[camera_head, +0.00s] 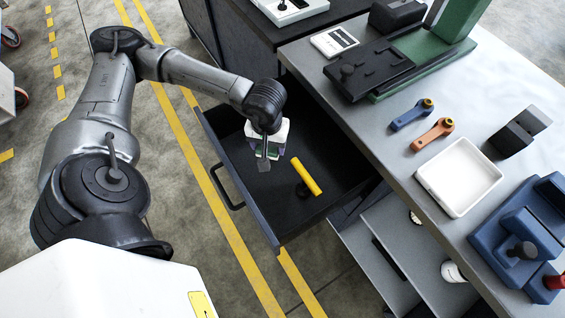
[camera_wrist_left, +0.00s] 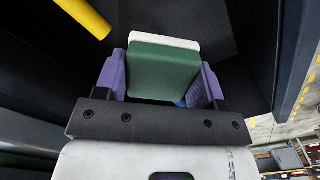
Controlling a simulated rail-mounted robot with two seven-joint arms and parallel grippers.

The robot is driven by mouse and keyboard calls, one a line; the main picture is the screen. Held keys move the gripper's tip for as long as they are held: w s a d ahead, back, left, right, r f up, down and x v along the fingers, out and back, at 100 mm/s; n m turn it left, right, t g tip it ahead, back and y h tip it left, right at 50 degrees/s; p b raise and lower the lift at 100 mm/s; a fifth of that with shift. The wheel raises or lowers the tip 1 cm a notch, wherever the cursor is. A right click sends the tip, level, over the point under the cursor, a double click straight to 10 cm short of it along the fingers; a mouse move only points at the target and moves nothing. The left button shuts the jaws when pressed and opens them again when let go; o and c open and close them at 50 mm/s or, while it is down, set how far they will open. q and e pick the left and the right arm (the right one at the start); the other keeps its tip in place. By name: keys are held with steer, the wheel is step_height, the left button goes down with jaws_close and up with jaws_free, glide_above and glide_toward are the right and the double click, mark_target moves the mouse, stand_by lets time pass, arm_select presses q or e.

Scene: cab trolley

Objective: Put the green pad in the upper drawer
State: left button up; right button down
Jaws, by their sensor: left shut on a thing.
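The green pad (camera_wrist_left: 165,72), a green block with a white layer at its far edge, sits between the purple fingers of my left gripper (camera_wrist_left: 160,80). The gripper is shut on it. In the head view my left gripper (camera_head: 265,150) points down within the outline of the open upper drawer (camera_head: 335,150), near its front wall, and largely hides the pad. I cannot tell whether the pad touches the drawer floor. The drawer is dark inside, with a bar handle on its front. My right gripper is not in view.
A yellow-handled tool (camera_head: 307,176) lies in the drawer close to the gripper, also in the wrist view (camera_wrist_left: 84,17). Grey open shelving (camera_head: 380,245) is below. The worktop beside it holds a white tray (camera_head: 460,177), an orange tool (camera_head: 433,133) and a blue tool (camera_head: 411,115).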

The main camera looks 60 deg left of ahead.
arm_select(q)
steer(key=b, duration=0.3)
glide_above(272, 174)
step_height(272, 174, down, 11)
steer(key=shift+r, duration=0.2)
step_height(272, 174, down, 5)
steer(key=shift+r+b, duration=0.2)
steer(key=shift+b, duration=0.65)
steer(key=shift+f, duration=0.25)
steer(key=shift+a+f, duration=0.1)
steer(key=o, duration=0.9)
steer(key=shift+o, duration=0.2)
